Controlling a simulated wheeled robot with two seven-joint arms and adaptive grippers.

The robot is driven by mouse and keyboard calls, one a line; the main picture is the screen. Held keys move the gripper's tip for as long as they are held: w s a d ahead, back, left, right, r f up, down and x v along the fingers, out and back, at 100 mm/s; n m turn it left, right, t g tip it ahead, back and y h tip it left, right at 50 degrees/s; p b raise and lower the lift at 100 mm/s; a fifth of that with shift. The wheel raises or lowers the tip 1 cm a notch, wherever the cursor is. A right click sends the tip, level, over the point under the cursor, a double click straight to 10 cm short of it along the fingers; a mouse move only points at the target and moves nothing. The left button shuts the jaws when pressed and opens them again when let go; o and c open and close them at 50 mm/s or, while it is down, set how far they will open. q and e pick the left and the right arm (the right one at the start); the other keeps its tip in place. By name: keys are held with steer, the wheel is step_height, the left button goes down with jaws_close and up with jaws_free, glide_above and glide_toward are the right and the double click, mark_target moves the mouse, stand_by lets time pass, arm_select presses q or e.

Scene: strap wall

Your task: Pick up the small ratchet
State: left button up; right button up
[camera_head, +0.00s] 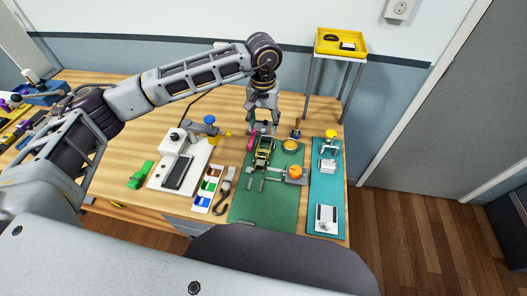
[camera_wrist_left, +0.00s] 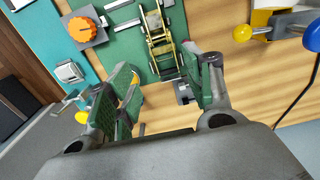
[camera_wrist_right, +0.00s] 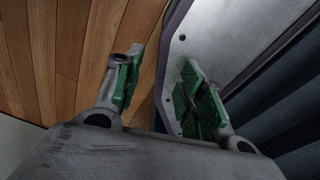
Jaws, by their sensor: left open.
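My left gripper (camera_head: 262,121) is open and empty above the back edge of the green mat (camera_head: 245,205). A yellow-and-dark ratchet-like device (camera_head: 263,150) lies on that mat, just in front of the gripper. In the left wrist view the device (camera_wrist_left: 158,38) shows beyond and between the open fingers (camera_wrist_left: 170,82), apart from them. A small silver buckle-like piece (camera_head: 327,166) sits on the teal mat to the right; it also shows in the left wrist view (camera_wrist_left: 69,72). I cannot tell which is the small ratchet. My right gripper (camera_wrist_right: 163,72) is open and empty, away from the table.
An orange knob (camera_head: 295,171) is on the green mat's right side. A white-and-grey block (camera_head: 326,218) lies on the teal mat (camera_head: 322,190). A white machine (camera_head: 178,160) and a colour-sample card (camera_head: 208,188) stand left. A yellow tray (camera_head: 341,41) is at the back right.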

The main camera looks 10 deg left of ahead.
arm_select(q)
steer(key=f, duration=0.1)
steer(key=p, duration=0.1)
glide_above(262, 154)
steer(key=f, duration=0.4)
steer(key=w+f, duration=0.1)
steer(key=f, duration=0.1)
steer(key=shift+d+f, duration=0.15)
steer(key=shift+f, duration=0.55)
steer(key=shift+s+f, duration=0.1)
steer(key=shift+f, duration=0.05)
steer(key=shift+s+f+p, duration=0.25)
steer(key=shift+f+p, duration=0.3)
steer(key=shift+f, duration=0.25)
steer(key=shift+s+f, duration=0.1)
steer(key=shift+f, duration=0.25)
step_height(262, 154, down, 2)
steer(key=shift+f+p, duration=0.15)
steer(key=shift+p, duration=0.25)
steer(key=shift+f, duration=0.25)
arm_select(e)
steer(key=r, duration=0.1)
steer(key=a+r, duration=0.1)
steer(key=r, duration=0.1)
steer(key=shift+s+a, duration=0.15)
steer(key=shift+s, duration=0.1)
